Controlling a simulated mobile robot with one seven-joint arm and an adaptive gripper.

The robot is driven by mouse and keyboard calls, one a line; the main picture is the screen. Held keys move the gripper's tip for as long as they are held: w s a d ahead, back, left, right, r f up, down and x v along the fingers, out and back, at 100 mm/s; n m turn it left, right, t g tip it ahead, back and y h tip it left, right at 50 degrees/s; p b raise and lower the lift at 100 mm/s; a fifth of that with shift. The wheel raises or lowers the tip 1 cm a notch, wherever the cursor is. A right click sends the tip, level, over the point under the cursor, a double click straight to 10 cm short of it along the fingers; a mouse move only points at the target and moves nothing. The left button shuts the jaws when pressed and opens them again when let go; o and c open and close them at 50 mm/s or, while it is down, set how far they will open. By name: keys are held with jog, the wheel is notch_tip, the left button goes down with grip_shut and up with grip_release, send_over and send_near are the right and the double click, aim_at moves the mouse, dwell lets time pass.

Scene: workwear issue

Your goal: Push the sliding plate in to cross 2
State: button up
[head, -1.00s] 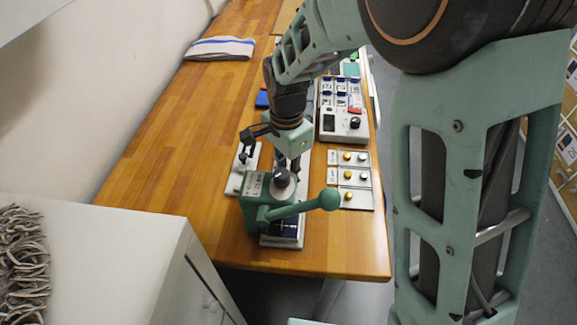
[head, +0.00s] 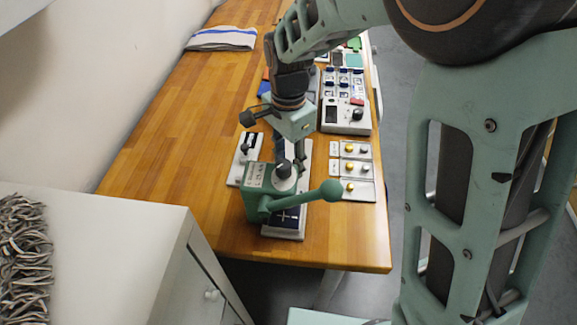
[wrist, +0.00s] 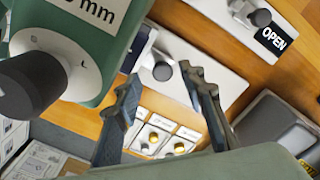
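A green press (head: 258,178) with a ball-ended lever stands near the table's front end. The dark sliding plate (head: 287,216), with white cross lines, shows under it on a white base (head: 304,172). In the wrist view, a bit of dark plate (wrist: 143,46) shows beside the press, and a grey metal knob (wrist: 162,71) stands on the white base. My gripper (wrist: 161,76) is open, its two fingers apart on either side of the knob in that view. I cannot tell whether they touch it. In the head view my gripper (head: 300,158) is just behind the press.
A white plate with a black knob (head: 245,150) lies left of the press; an OPEN label (wrist: 271,39) shows in the wrist view. Small trays with round pieces (head: 351,168) and a control box (head: 345,115) are on the right.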

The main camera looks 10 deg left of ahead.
notch_tip(320, 180, up, 10)
jog(key=shift+f, duration=0.2)
dwell(0.3)
